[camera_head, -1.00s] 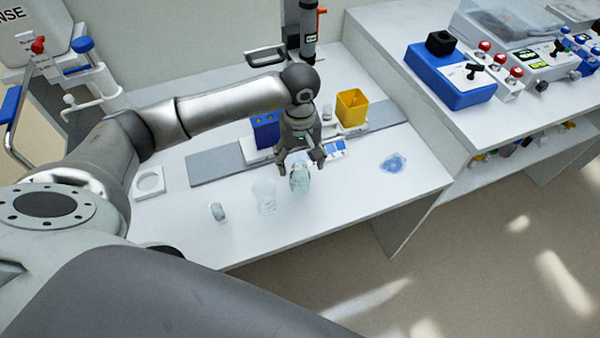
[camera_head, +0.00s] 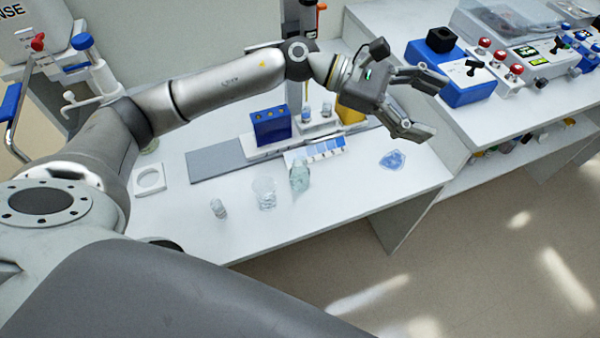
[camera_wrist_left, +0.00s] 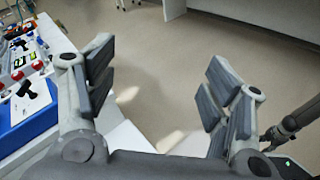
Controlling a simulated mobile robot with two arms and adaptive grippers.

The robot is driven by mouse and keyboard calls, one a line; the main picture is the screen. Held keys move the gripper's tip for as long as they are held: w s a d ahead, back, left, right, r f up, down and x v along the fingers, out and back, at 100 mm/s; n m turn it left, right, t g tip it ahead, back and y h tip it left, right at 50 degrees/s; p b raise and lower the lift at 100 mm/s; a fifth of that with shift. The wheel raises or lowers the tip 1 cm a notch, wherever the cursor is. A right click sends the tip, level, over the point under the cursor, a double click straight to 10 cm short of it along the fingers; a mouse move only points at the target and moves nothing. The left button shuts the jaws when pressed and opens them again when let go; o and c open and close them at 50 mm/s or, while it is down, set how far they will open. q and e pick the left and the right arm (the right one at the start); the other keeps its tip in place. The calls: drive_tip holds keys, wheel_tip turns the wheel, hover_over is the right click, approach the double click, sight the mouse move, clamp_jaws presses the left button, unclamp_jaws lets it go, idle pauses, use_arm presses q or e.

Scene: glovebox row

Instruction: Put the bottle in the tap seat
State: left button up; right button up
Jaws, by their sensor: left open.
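A pale green, clear bottle (camera_head: 299,176) stands upright on the white bench (camera_head: 330,205), just in front of a blue-and-white card. My left gripper (camera_head: 436,108) is open and empty, held up to the right of the bottle and well apart from it. In the left wrist view its spread fingers (camera_wrist_left: 158,85) have only floor and bench edge between them. A white square holder with a round ring (camera_head: 149,181) lies at the bench's left end; I cannot tell whether it is the tap seat. White taps with blue and red handles (camera_head: 95,75) are at the far left.
A clear beaker (camera_head: 264,193) and a small vial (camera_head: 218,208) stand left of the bottle. A blue box (camera_head: 270,127) and a partly hidden yellow bin (camera_head: 350,111) are behind. A blue clear dish (camera_head: 392,160) lies right. A blue device (camera_head: 452,80) stands on the right bench.

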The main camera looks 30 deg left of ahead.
use_arm(q)
drive_tip(key=w+a+r+n+t, duration=0.6)
drive_tip(key=w+r+n+t, duration=0.4)
drive_tip(key=n, duration=0.6)
drive_tip(key=w+a+f+n+t+y+p, duration=0.1)
drive_tip(key=w+a+f+n+t+y, duration=0.35)
drive_tip(key=n+y, duration=0.3)
drive_tip(key=n+g+y+p, duration=0.2)
drive_tip(key=n+g+y, duration=0.6)
drive_tip(key=n+g, duration=0.8)
hover_over(298, 158)
drive_tip(key=s, duration=0.1)
wheel_tip(298, 158, down, 24)
drive_tip(key=g, duration=0.1)
drive_tip(key=shift+m, duration=0.35)
drive_tip(key=f, duration=0.4)
drive_tip(key=shift+s+d+f, duration=0.2)
drive_tip(key=shift+d+f, duration=0.15)
drive_tip(key=shift+d, duration=0.05)
drive_tip(key=shift+w+d+f+p, duration=0.1)
drive_tip(key=shift+w+f+p, duration=0.05)
drive_tip(key=shift+f, duration=1.35)
drive_tip(key=shift+w+f+p, duration=0.1)
drive_tip(key=shift+f+p, duration=0.05)
drive_tip(key=shift+f, duration=1.35)
drive_tip(key=c, duration=1.2)
drive_tip(key=shift+c, duration=0.2)
